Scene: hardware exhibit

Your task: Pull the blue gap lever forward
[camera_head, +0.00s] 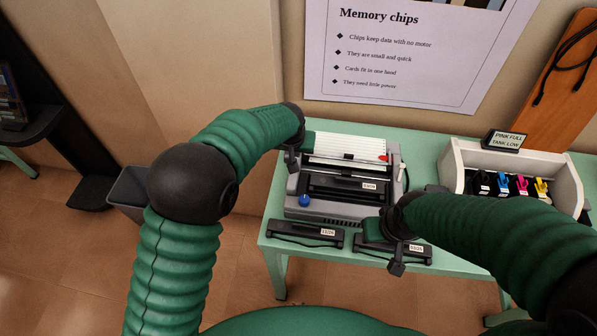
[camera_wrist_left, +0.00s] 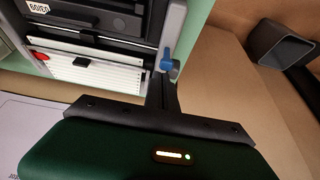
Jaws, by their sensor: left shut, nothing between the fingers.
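The printer (camera_head: 350,212) stands on the green table, with white paper at its back. The blue gap lever (camera_wrist_left: 166,60) shows in the left wrist view on the printer's grey side edge, right beside my left fingers. In the head view the lever is hidden by my left gripper (camera_head: 292,162), which points down at the printer's back left corner. My left gripper (camera_wrist_left: 164,88) is shut and empty; I cannot tell whether it touches the lever. My right gripper (camera_head: 397,264) hangs over the table's front edge, too unclear to read.
A round blue knob (camera_head: 305,201) sits at the printer's front left, and a red knob (camera_head: 383,158) at its back right. Black cartridges (camera_head: 306,233) lie in front. A white ink-tank unit (camera_head: 455,163) stands to the right. A grey bin (camera_head: 128,187) is left of the table.

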